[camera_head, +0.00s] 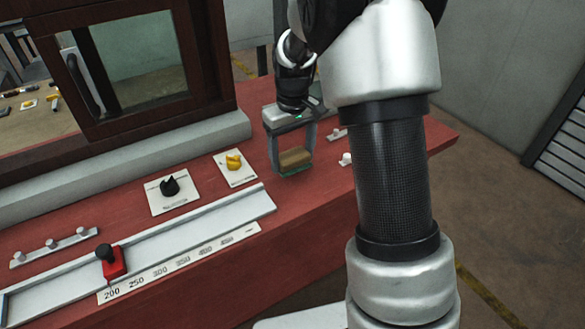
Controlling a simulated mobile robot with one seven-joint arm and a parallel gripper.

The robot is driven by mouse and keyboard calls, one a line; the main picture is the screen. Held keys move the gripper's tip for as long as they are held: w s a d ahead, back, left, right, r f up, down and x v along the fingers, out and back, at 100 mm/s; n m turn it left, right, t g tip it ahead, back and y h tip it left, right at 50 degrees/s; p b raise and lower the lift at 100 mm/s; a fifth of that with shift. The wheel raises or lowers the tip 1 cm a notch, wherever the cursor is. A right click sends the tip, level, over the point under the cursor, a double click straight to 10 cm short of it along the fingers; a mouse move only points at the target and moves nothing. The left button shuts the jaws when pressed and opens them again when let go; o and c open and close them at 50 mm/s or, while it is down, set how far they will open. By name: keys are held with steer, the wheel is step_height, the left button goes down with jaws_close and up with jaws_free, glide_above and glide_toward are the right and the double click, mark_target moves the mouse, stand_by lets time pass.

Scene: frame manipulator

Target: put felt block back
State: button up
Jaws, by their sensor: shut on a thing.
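The felt block (295,157) is a small tan-brown block with a green underside. My gripper (292,155) is shut on it, with a finger on either side. The block is at the right part of the red bench, close to its top. I cannot tell whether its green underside touches the bench. My arm comes down from the top of the picture and hides part of the bench to the right.
A yellow knob (234,161) and a black knob (170,186) stand on white plates to the left. A slide rail (190,240) with a red slider (111,262) runs along the front. Small white pegs (345,159) are right of the block. A dark-framed window (140,60) stands behind.

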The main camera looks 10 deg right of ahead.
mark_target(292, 167)
steer(key=shift+f, duration=1.8)
steer(key=shift+f, duration=0.1)
steer(key=shift+f+b, duration=0.15)
steer(key=shift+b, duration=0.2)
steer(key=o, duration=0.9)
steer(key=shift+o, duration=0.2)
